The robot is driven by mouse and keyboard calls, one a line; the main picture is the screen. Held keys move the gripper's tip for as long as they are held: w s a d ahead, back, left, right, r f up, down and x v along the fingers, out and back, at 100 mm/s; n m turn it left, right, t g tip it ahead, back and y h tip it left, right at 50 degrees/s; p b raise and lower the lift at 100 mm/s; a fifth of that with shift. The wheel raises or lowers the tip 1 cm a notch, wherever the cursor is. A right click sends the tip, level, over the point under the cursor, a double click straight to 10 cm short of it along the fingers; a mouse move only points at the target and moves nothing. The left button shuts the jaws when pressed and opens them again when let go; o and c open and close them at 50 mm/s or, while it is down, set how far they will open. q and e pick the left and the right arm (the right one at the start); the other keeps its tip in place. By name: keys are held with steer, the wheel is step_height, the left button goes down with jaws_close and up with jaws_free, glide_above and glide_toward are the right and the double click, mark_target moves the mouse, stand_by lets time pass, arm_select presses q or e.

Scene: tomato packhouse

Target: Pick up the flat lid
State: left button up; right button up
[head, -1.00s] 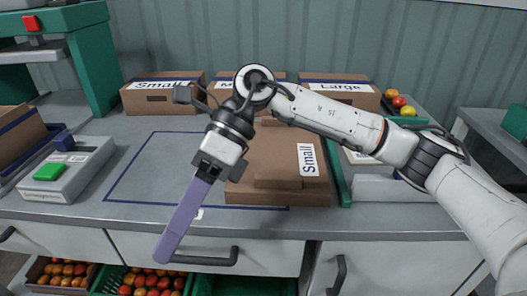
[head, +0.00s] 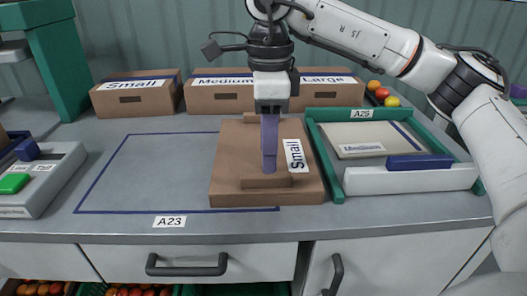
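A flat brown cardboard piece (head: 232,170) with a white "Small" label lies on the grey worktop, with narrow raised flaps at its front and back; it appears to be the flat lid. My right gripper (head: 269,170) points straight down over its middle, between the flaps. Its purple fingers line up in this view, so the gap between them is hidden. I cannot tell whether the fingertips touch the cardboard. My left gripper is not in view.
A green-edged tray (head: 337,185) at right holds a flat "Medium" piece (head: 400,133). Cartons labelled "Small" (head: 138,102), "Medium" (head: 217,101) and "Large" (head: 335,99) stand behind. A scale-like device (head: 48,185) is at left.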

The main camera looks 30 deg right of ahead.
step_height(320, 180, down, 5)
steer(key=shift+a+r, duration=0.15)
steer(key=shift+r, duration=0.05)
steer(key=shift+c, duration=0.3)
jaws_close()
steer(key=shift+r, duration=0.1)
